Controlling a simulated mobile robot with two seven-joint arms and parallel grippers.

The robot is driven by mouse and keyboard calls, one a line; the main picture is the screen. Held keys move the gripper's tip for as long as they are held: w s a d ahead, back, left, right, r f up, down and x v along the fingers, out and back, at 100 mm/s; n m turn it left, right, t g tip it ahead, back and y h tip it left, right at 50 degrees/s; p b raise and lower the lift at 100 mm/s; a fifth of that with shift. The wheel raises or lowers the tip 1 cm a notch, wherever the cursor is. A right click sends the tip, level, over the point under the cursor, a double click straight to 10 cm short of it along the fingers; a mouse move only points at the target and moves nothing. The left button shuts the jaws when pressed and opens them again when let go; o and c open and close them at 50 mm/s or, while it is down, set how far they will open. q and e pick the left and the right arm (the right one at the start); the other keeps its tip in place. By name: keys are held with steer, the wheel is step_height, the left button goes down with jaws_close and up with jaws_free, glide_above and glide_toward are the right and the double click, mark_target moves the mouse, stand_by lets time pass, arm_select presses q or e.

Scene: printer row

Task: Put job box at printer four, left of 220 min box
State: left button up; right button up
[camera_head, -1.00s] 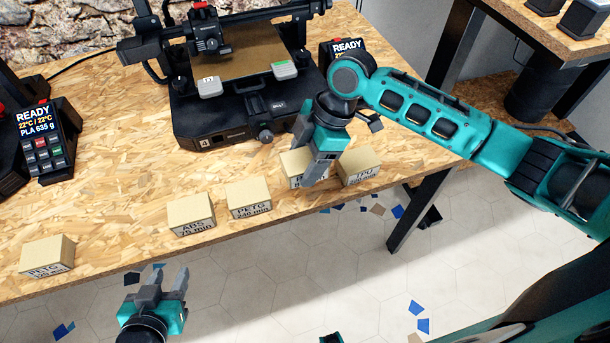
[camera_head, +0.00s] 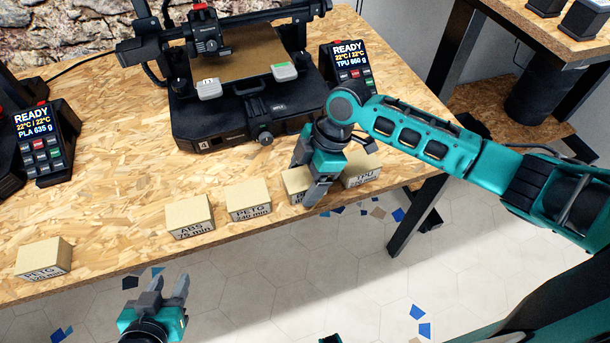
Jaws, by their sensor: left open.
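My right gripper (camera_head: 312,200) points down at the table's front edge and is shut on a tan job box (camera_head: 294,178), whose label is mostly hidden by the fingers. Just right of it stands a box marked TPU (camera_head: 362,166), close to the fingers; its minutes are hard to read. The printer marked 4 (camera_head: 245,118) stands behind, its panel (camera_head: 350,65) reading TPU. My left gripper (camera_head: 167,282) is open and empty, low in the picture in front of the table. I cannot tell whether the held box touches the table.
A PETG 240 min box (camera_head: 247,199) and an ABS 75 min box (camera_head: 190,216) stand left of the held box, and another PETG box (camera_head: 44,258) at far left. A second panel (camera_head: 42,140) reads PLA. The wooden table (camera_head: 110,195) is clear between boxes and printers.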

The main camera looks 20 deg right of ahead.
steer(key=shift+o, duration=0.8)
steer(key=shift+r, duration=0.1)
steer(key=shift+r, duration=0.2)
steer(key=p+v, duration=0.1)
steer(key=v, duration=1)
steer(key=shift+d+r+p, duration=0.25)
steer(key=shift+r+p, duration=0.1)
